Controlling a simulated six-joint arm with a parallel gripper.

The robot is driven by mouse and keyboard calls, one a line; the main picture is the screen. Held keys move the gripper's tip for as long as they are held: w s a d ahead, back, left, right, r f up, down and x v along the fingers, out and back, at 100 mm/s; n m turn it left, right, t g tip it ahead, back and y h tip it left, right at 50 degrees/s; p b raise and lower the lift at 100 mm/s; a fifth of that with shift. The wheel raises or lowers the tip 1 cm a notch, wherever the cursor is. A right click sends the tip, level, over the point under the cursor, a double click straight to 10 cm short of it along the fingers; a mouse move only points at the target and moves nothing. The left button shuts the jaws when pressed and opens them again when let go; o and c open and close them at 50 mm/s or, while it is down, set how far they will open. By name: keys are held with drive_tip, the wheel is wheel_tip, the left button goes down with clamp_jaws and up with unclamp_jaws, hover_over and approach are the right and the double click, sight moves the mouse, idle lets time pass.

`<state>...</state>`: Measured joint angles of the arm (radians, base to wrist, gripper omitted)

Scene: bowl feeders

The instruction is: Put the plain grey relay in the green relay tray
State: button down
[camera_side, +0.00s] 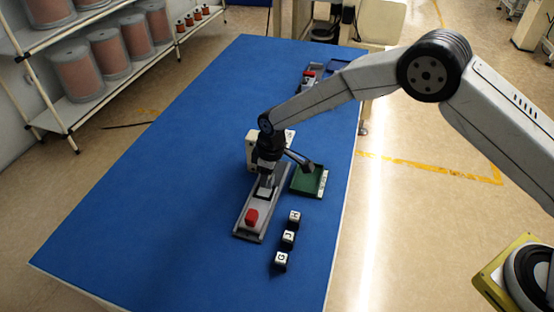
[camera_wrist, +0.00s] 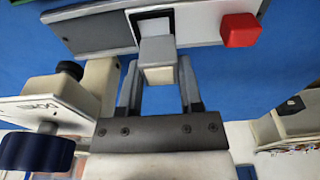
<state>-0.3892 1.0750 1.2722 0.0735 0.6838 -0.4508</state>
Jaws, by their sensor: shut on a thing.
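The plain grey relay (camera_wrist: 157,55) is a small grey block between the two fingers of my gripper (camera_wrist: 160,85) in the wrist view. My gripper is shut on it. The relay overlaps a dark square on a long grey feeder track (camera_wrist: 100,35); I cannot tell whether it rests there or is lifted. In the side view my gripper (camera_side: 266,188) points down over the track (camera_side: 245,232) and mostly hides the relay. The green relay tray (camera_side: 307,181), with a white label strip, lies just right of the track.
A red block (camera_side: 251,216) sits at the track's near end. Cubes marked H (camera_side: 294,217), J (camera_side: 288,237) and G (camera_side: 281,260) stand to its right. A cream device (camera_side: 252,150) stands behind my gripper. The left of the blue table (camera_side: 150,210) is clear.

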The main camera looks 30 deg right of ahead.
drive_tip(key=s+d+r, duration=0.4)
drive_tip(key=s+r, duration=0.4)
drive_tip(key=s, duration=0.4)
drive_tip(key=shift+r, duration=0.15)
drive_tip(key=shift+d, duration=0.15)
idle(0.4)
drive_tip(key=s+d+f, duration=0.1)
drive_tip(key=s+d, duration=0.2)
drive_tip(key=d, duration=0.7)
approach(306, 187)
drive_tip(key=shift+a+f, duration=0.4)
drive_tip(key=shift+f, duration=0.05)
drive_tip(key=shift+w+a+f, duration=0.1)
drive_tip(key=shift+w+f, duration=0.35)
drive_tip(key=shift+f, duration=0.05)
drive_tip(key=shift+f, duration=0.1)
